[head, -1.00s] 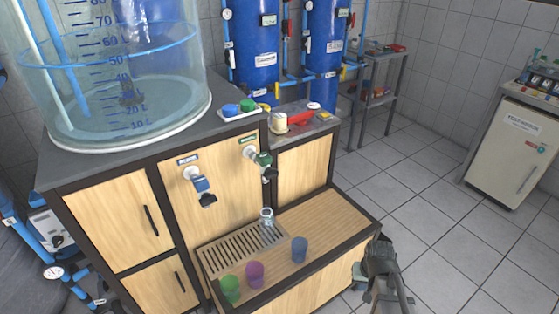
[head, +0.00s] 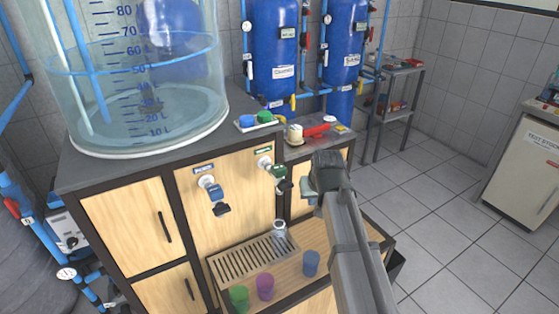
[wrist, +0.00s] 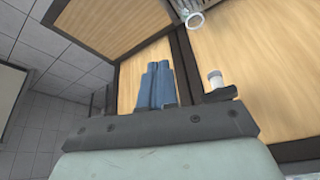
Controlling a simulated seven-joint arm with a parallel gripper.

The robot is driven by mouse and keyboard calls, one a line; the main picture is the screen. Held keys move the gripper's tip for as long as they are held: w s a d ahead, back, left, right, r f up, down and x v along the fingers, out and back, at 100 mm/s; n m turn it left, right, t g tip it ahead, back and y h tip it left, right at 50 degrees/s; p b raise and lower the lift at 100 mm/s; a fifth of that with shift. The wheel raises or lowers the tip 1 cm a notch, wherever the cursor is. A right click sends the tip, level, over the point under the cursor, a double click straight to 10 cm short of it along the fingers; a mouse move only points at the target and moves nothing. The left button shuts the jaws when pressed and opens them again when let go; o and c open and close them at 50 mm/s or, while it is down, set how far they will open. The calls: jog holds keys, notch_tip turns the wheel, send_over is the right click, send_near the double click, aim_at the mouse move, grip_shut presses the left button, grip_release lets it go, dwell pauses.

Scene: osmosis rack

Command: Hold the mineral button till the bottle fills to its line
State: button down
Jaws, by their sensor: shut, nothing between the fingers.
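A small clear bottle (head: 279,230) stands at the right end of the drip grille, below the green dispenser (head: 279,173). Its round mouth shows at the top of the wrist view (wrist: 195,20). The label above each dispenser is too small to read, so I cannot tell which is mineral. The bottle's line and any liquid in it cannot be made out. My gripper (head: 308,196) is to the right of the green dispenser and apart from it. In the wrist view its blue fingers (wrist: 158,68) are together and empty. A white-and-dark tap part (wrist: 219,88) shows right of them.
A blue dispenser (head: 215,193) is to the left. Green (head: 239,297), purple (head: 265,287) and blue (head: 311,263) cups stand along the front of the ledge (head: 240,262). A large clear tank (head: 150,105) stands on the counter. The floor at right is clear.

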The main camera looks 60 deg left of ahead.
jog(key=s+a+r+n, duration=0.1)
jog(key=a+r, duration=0.2)
jog(key=r, duration=0.4)
jog(key=s+a+r+n+g, duration=0.1)
jog(key=s+a+r+n, duration=0.1)
jog(key=r, duration=0.5)
jog(key=s+a+r+n+h, duration=0.1)
jog(key=a+r, duration=0.3)
jog(key=r, duration=0.3)
jog(key=shift+s+a+r+n+g, duration=0.2)
jog(key=shift+a+r+n+g, duration=0.1)
jog(key=shift+n, duration=0.1)
jog(key=shift+f, duration=0.2)
send_over(278, 167)
jog(key=d, duration=0.1)
notch_tip(278, 167, down, 12)
jog(key=shift+d+r, duration=0.1)
jog(key=shift+r, duration=0.05)
jog(key=shift+f, duration=0.85)
